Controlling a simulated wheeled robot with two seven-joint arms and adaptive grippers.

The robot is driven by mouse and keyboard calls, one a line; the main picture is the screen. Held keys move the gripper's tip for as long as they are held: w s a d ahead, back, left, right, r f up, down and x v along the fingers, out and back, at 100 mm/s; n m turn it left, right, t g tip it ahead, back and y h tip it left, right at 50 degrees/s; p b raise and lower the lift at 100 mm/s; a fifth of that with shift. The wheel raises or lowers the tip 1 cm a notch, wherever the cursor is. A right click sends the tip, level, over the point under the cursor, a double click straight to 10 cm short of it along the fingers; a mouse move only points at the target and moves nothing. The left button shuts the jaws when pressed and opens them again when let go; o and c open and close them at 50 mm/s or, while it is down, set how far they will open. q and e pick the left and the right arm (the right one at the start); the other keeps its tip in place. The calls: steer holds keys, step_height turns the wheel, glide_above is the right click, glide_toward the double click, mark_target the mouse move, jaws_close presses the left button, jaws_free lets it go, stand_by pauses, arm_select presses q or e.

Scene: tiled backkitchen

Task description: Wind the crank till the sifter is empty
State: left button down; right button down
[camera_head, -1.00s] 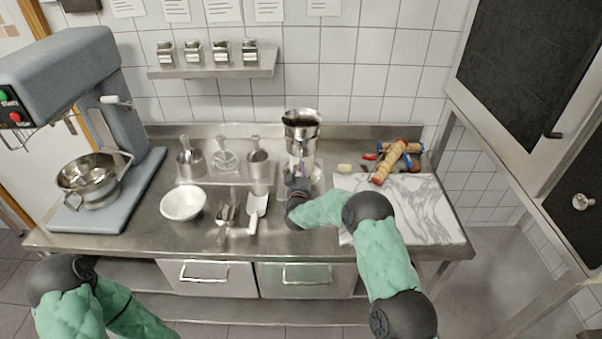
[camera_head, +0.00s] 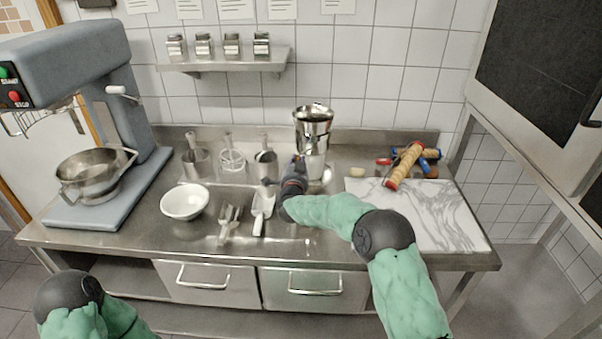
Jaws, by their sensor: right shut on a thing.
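The sifter (camera_head: 313,125) is a shiny metal cup standing upright toward the back of the steel bench, with a paler lower part below it. Its inside is too small to judge how much it holds. My right gripper (camera_head: 299,166) is at the front left of the sifter, shut on what seems to be its crank. The crank itself is mostly hidden behind the gripper. My left arm shows at the lower left, but its gripper is out of view.
A white bowl (camera_head: 185,202), a scoop (camera_head: 262,205) and metal utensils (camera_head: 229,222) lie left of my right arm. A large mixer (camera_head: 125,120) stands at the left.

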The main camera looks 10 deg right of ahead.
steer(key=r+m+b, duration=0.2)
steer(key=m+b, duration=0.1)
steer(key=m, duration=0.1)
steer(key=r+m+b, duration=0.2)
steer(key=m+b, duration=0.1)
steer(key=m, duration=0.1)
steer(key=r+m+b, duration=0.2)
steer(key=m+b, duration=0.1)
steer(key=m, duration=0.1)
steer(key=shift+a+r+y, duration=0.25)
steer(key=shift+y, duration=0.05)
steer(key=shift+r, duration=0.15)
steer(key=c, duration=1.1)
jaws_free()
steer(key=shift+w, duration=0.1)
steer(key=shift+f, duration=0.2)
steer(key=v, duration=1.2)
